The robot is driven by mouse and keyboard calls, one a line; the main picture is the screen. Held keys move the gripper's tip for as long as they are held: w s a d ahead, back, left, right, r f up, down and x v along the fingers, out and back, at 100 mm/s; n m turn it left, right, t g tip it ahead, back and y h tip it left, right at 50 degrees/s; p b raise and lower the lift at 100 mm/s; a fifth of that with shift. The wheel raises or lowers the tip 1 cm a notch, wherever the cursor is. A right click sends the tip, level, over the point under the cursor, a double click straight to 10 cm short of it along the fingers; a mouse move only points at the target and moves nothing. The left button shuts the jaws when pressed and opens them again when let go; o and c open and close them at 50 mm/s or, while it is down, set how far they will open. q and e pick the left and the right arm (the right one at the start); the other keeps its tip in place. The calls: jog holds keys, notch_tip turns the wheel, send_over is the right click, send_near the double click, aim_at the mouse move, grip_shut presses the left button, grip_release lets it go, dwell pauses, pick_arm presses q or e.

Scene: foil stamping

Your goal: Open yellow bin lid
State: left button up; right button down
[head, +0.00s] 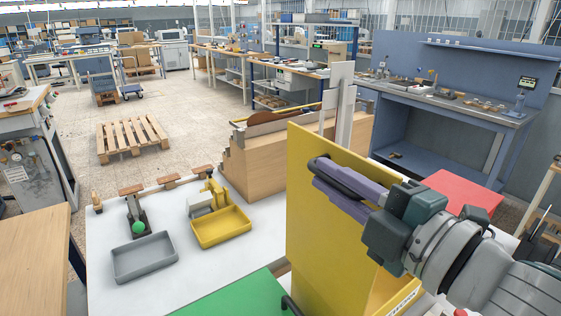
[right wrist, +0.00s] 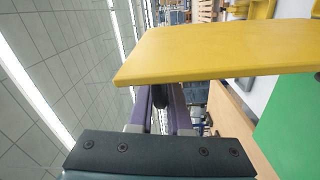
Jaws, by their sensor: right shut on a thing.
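The yellow bin lid (head: 310,225) stands steeply upright in the head view, swung up from the yellow bin, whose labelled front edge (head: 403,302) shows at the bottom. My right gripper (head: 330,177) has purple fingers and lies at the lid's right face, near its upper part. It is shut on a dark part, seemingly the lid's handle, mostly hidden by the fingers. In the right wrist view, the lid (right wrist: 220,50) spans the top right, and my right gripper's fingers (right wrist: 160,95) reach up behind its edge. My left gripper is out of view.
A green lid (head: 235,298) lies flat at the lower left, and a red lid (head: 462,192) at the right. A white table (head: 110,290) holds a grey tray (head: 145,262) and a yellow tray (head: 222,232). A stepped wooden block (head: 262,168) stands behind the yellow lid.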

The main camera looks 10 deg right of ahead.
jog(key=shift+f, duration=0.1)
jog(key=c, duration=0.9)
grip_release()
jog(key=b+v, duration=0.2)
jog(key=v, duration=0.8)
